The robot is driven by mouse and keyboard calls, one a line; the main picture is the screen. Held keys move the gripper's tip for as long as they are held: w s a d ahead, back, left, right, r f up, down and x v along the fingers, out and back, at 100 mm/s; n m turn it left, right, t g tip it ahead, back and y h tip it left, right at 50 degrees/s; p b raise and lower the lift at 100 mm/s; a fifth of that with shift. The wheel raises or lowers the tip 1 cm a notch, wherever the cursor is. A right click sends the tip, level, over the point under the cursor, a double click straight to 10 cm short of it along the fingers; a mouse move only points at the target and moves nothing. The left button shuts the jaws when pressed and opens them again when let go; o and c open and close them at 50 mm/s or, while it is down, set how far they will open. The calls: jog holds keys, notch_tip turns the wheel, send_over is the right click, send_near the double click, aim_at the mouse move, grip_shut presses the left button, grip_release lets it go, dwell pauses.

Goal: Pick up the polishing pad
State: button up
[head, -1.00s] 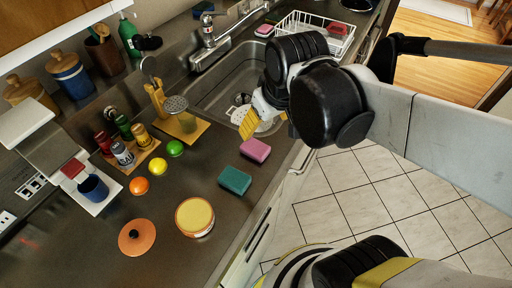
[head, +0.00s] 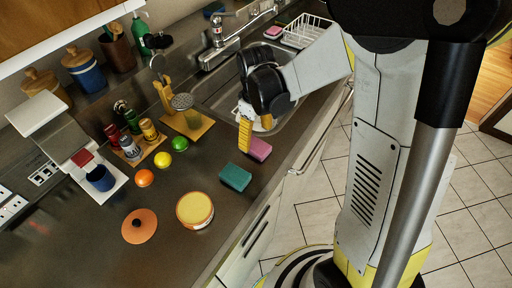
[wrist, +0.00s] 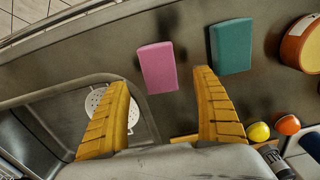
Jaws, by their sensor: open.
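Two pad-like blocks lie flat on the counter: a pink one (head: 261,149) beside the sink's near edge and a teal one (head: 235,177) nearer the counter front. I cannot tell by looks which is the polishing pad. My gripper (head: 244,154) has yellow fingers and points down beside the pink pad, partly overlapping it in the head view. In the wrist view my gripper (wrist: 160,78) is open and empty, with the pink pad (wrist: 158,66) ahead between the fingertips. The teal pad (wrist: 231,46) lies beyond the right finger.
The sink basin (wrist: 75,125) with its strainer is next to the pads. A green ball (head: 180,144), yellow ball (head: 164,159), orange ball (head: 144,178) and round yellow-topped tin (head: 195,209) stand on the counter. A grater stand (head: 185,122) is near the gripper.

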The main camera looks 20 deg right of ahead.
aim_at(257, 145)
notch_tip(257, 145, down, 6)
jog(key=shift+s+d+r+b, duration=0.1)
jog(key=shift+r+b, duration=0.15)
jog(key=shift+b, duration=0.95)
jog(key=shift+r, duration=0.1)
jog(key=c, duration=1.1)
